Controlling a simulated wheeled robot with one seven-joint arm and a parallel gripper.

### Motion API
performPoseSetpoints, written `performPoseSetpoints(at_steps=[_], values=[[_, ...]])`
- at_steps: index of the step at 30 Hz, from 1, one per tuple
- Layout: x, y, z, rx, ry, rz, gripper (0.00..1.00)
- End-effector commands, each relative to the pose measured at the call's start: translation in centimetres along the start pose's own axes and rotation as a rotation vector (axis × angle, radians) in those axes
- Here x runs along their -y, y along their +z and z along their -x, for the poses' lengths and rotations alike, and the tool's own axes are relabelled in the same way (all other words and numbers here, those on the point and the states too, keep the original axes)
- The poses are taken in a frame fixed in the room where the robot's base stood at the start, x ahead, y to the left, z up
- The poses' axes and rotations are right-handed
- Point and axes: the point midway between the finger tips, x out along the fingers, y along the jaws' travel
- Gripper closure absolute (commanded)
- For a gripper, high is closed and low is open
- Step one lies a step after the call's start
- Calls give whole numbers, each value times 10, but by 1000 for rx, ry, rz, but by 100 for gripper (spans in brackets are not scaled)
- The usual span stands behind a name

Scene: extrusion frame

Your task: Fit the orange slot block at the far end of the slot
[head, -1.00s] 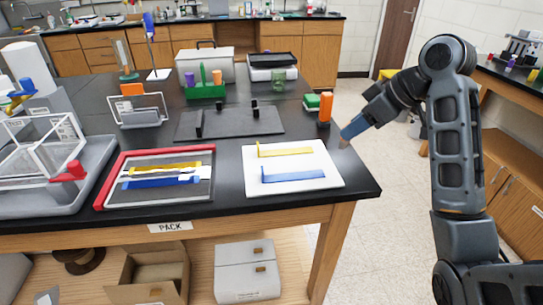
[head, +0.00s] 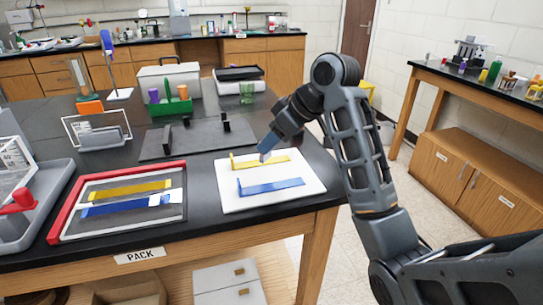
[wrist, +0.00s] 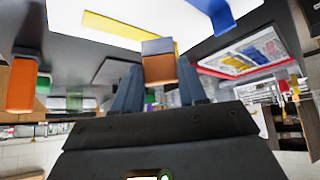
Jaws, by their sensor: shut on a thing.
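My gripper (head: 266,157) is over the back right part of the white board (head: 228,205) in the head view. In the wrist view, its two dark fingers (wrist: 160,90) are shut on an orange block (wrist: 160,70) with a greyish upper face. The head view does not show the held block clearly, as the arm and fingers cover it. The white board, with a yellow strip (head: 262,163) and a blue strip (head: 270,187), also shows in the wrist view (wrist: 140,18). I cannot tell which feature is the slot.
A red-edged tray (head: 52,222) with yellow and blue strips lies left of the board. Another orange upright piece (wrist: 22,80) stands at left in the wrist view. A green rack (head: 172,107) stands farther back.

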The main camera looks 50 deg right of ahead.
Motion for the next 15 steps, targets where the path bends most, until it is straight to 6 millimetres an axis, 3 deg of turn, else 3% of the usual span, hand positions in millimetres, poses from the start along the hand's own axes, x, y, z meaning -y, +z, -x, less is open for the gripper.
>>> performPoseSetpoints(at_steps=[15], values=[[1, 24, -35, 0, 1, 1, 89]])
